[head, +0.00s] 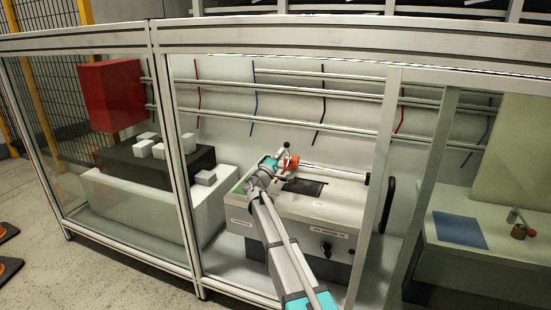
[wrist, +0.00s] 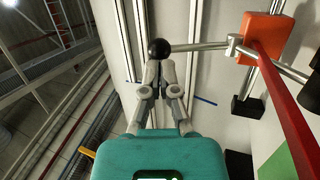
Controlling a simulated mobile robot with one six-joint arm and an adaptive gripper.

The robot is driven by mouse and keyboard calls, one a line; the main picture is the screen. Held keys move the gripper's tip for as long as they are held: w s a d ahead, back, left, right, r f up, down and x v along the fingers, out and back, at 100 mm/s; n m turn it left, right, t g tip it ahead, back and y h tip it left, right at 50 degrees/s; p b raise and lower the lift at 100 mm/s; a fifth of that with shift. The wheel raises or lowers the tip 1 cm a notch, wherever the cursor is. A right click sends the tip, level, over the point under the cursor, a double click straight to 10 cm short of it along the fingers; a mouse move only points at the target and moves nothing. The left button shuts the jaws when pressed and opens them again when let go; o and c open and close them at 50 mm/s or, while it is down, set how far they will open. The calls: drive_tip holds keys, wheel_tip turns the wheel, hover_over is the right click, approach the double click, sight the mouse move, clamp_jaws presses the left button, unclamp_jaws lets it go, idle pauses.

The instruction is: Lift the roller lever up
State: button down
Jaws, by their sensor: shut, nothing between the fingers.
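The roller lever is a silver rod with a black ball knob (wrist: 159,48), running left from a clamp on an orange block (wrist: 261,36) in the wrist view. My gripper (wrist: 159,66) is shut and empty, its fingertips right by the knob. Whether they touch it I cannot tell. In the head view my gripper (head: 279,153) is beside the orange part (head: 292,162) above the white cabinet (head: 315,204). The arm hides part of the cabinet, and the lever is too small there to make out clearly.
Aluminium frame posts (head: 172,150) and a top beam (head: 300,40) enclose the cell, with my arm reaching in. A red box (head: 111,95) and a dark block with white cubes (head: 150,172) stand left. A red bar (wrist: 285,100) runs close on the right in the wrist view.

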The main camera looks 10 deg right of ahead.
drive_tip(key=shift+w+d+r, duration=0.25)
drive_tip(key=shift+w+d, duration=0.15)
drive_tip(key=shift+w, duration=0.1)
